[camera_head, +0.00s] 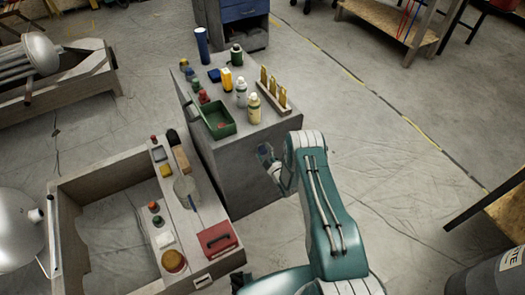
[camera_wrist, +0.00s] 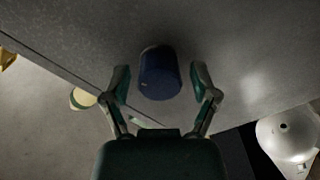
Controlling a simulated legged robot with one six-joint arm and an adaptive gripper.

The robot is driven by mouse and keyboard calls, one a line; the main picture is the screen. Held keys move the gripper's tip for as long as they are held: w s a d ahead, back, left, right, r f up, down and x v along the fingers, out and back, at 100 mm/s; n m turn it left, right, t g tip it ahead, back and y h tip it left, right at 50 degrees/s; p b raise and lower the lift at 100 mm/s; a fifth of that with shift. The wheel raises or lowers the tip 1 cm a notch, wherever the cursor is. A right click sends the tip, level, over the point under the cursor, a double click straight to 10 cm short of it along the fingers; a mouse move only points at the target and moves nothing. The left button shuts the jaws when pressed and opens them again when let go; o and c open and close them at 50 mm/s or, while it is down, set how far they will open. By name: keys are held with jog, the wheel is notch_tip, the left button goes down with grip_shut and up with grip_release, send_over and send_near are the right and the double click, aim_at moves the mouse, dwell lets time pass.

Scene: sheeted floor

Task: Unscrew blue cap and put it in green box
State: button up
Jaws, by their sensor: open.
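A dark blue cylindrical cap (camera_wrist: 160,73) stands out against a grey surface in the wrist view. My gripper (camera_wrist: 160,75) is open, with one finger on each side of the cap and a gap showing on both sides. In the head view my gripper (camera_head: 269,160) is low beside the right side of the grey cabinet (camera_head: 255,165); the cap is hard to make out there. The green box (camera_head: 231,130) is an open tray on the cabinet top at its front left, above and left of my gripper.
A wooden bench with a red box (camera_head: 218,240) is at lower left.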

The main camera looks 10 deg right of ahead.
jog(key=m, duration=1)
grip_shut()
jog(key=n, duration=1.3)
jog(key=shift+n, duration=0.3)
jog(key=c, duration=0.8)
grip_release()
grip_shut()
jog(key=shift+s, duration=0.15)
